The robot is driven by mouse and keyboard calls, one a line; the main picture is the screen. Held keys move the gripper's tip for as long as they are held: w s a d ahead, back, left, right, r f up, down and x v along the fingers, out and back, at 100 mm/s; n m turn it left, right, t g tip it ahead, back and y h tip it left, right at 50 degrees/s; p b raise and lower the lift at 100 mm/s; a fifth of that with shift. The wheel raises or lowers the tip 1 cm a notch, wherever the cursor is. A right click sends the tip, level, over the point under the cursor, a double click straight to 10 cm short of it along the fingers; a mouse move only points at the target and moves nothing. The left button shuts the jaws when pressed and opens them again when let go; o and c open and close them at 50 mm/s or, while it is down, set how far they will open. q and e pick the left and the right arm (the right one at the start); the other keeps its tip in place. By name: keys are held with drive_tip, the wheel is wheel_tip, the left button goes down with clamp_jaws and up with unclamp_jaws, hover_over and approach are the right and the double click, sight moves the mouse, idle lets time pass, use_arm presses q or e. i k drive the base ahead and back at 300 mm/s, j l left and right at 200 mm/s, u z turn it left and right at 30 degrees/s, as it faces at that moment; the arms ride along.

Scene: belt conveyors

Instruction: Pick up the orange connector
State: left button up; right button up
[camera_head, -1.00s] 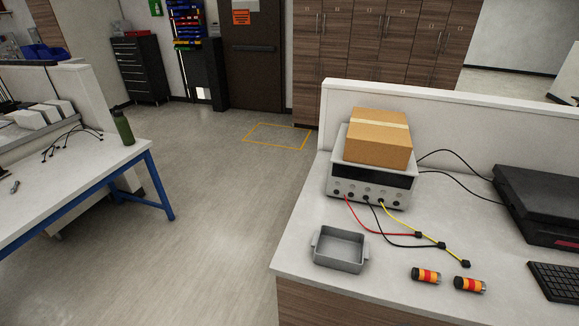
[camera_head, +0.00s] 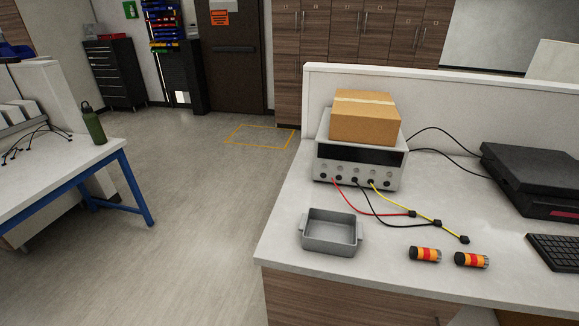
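Two orange connectors with red bands and dark ends lie on their sides on the white counter at the right. The left orange connector (camera_head: 425,254) is just right of the grey tray. The right orange connector (camera_head: 472,260) lies a short gap away, nearer the keyboard. Neither of my grippers shows in the head view.
A grey tray (camera_head: 331,238) stands near the counter's left front edge. Behind it, a cardboard box (camera_head: 365,120) sits on an instrument (camera_head: 358,170) with red, black and yellow leads. A keyboard (camera_head: 556,252) and a black device (camera_head: 535,178) are at right. Open floor lies left.

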sight(415, 252)
drive_tip(key=z, duration=1.3)
drive_tip(key=i+l+u, duration=0.15)
drive_tip(key=l+u, duration=1.15)
drive_tip(key=l, duration=0.15)
